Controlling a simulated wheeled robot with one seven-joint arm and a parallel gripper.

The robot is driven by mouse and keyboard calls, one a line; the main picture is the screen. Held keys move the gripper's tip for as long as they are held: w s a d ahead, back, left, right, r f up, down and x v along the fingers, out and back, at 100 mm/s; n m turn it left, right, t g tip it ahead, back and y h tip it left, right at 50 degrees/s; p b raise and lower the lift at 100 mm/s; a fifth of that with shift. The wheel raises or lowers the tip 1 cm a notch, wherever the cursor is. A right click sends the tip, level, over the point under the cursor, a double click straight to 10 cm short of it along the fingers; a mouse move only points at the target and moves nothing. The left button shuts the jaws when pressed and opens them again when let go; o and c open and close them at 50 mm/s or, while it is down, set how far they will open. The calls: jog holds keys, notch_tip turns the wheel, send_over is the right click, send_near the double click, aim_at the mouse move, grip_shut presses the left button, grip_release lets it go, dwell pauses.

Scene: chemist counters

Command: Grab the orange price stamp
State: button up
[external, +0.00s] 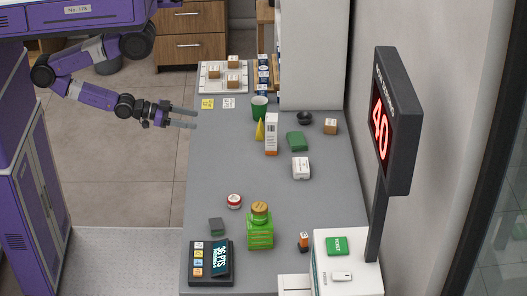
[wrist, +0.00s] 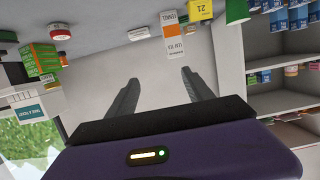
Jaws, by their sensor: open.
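A small orange block with a dark top, which looks like the orange price stamp (external: 304,242), stands near the front right of the grey counter (external: 215,180). In the wrist view I cannot make the stamp out with certainty. My gripper (external: 196,118) is open and empty, at the counter's left edge toward the far end, well away from the stamp. Its two fingers also show apart in the wrist view (wrist: 160,77).
A white cabinet (external: 345,280) stands just right of the stamp, with the number display (external: 393,120) above. The left middle is clear.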

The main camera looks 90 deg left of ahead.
jog(key=shift+c, duration=0.7)
